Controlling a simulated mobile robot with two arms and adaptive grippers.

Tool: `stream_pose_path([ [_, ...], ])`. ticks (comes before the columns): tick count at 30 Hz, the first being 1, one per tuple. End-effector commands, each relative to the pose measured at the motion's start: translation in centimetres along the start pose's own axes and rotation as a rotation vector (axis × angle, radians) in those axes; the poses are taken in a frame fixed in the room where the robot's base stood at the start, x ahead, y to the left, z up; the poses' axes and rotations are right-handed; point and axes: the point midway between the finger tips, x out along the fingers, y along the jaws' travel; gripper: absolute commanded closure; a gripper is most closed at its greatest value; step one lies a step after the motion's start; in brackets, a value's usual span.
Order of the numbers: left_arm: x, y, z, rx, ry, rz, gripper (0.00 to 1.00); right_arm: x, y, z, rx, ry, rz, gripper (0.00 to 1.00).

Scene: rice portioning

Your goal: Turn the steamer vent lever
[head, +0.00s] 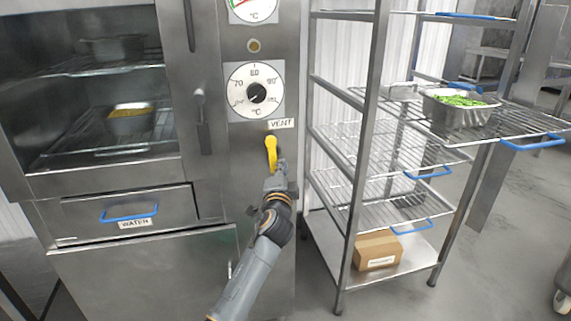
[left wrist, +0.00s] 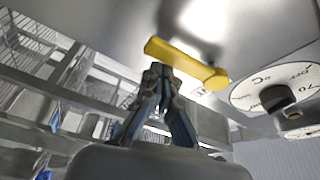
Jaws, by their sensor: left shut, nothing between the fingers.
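The yellow vent lever (head: 270,150) is on the steamer's front panel under the VENT label (head: 281,123). In the head view it points down from its upper end. My left gripper (head: 279,166) is at the lever's lower end, just to its right. In the left wrist view the lever (left wrist: 185,62) crosses above the fingertips. There the left gripper (left wrist: 158,72) is shut, with its tips together at the lever's edge and nothing between them. Whether the tips touch the lever, I cannot tell. My right gripper is in neither view.
The steamer (head: 145,270) has a temperature dial (head: 256,91) above the lever and a water drawer (head: 85,213) at left. A wire rack (head: 362,150) stands close on the right, holding a pan of green food (head: 457,111) and a cardboard box (head: 377,250).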

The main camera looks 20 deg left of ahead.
Motion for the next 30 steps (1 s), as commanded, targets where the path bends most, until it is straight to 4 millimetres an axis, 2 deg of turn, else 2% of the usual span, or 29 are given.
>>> stream_pose_path([
  [9, -0.21, 0.02, 0.8, 0.001, -0.004, 0.001, 1.0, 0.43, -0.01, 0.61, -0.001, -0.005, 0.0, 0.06],
  [30, -0.03, 0.01, 1.13, 0.001, -0.007, 0.001, 1.0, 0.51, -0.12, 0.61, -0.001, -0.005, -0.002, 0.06],
])
